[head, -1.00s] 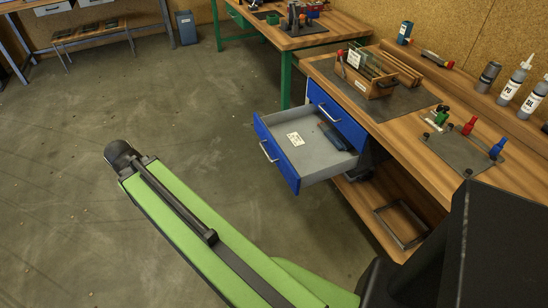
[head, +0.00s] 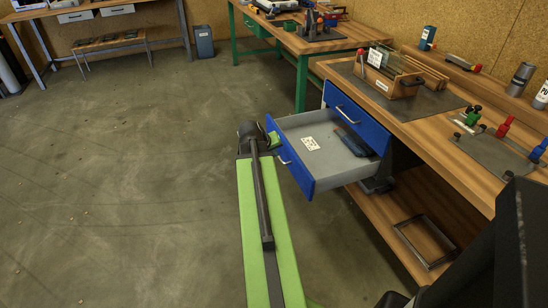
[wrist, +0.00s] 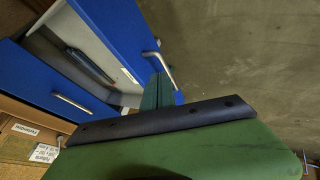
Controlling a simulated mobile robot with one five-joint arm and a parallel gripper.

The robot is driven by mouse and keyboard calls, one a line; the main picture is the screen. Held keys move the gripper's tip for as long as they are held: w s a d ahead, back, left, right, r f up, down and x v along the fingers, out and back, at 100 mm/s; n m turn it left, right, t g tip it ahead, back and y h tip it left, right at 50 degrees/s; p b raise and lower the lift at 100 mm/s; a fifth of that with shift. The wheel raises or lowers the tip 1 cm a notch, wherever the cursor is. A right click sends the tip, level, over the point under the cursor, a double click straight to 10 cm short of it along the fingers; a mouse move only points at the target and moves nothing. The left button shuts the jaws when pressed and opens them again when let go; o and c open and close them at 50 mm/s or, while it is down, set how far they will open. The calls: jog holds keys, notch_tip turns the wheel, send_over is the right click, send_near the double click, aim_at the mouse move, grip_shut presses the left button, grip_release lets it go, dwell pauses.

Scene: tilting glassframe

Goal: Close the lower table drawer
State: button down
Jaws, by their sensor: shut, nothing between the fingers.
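The lower table drawer is pulled well out under the wooden workbench; its blue front (head: 291,168) with a metal handle faces left in the head view. Its grey inside holds a white label and a dark tool. My gripper (head: 274,139) is at the far end of the drawer front, with its green tip by the front's top edge. In the wrist view the shut green fingers (wrist: 158,92) lie over the blue drawer front (wrist: 118,25), close beside its handle (wrist: 163,68). I cannot tell whether they touch it.
The upper blue drawer (head: 355,118) is shut. The workbench top (head: 425,112) carries a wooden crate (head: 390,72) and a dark mat with clamps. A lower shelf (head: 415,205) holds a metal frame. Open concrete floor (head: 130,180) lies to the left.

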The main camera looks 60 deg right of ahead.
aim_at(290, 156)
jog(key=d+f, duration=0.1)
jog(key=s+d+f+b, duration=0.1)
jog(key=d, duration=0.1)
jog(key=d+f+b, duration=0.1)
jog(key=d, duration=0.1)
jog(key=shift+s+d+f, duration=0.2)
jog(key=shift+s+f, duration=0.15)
jog(key=shift+f, duration=0.05)
jog(key=shift+s+d, duration=0.25)
jog(key=shift+d, duration=0.1)
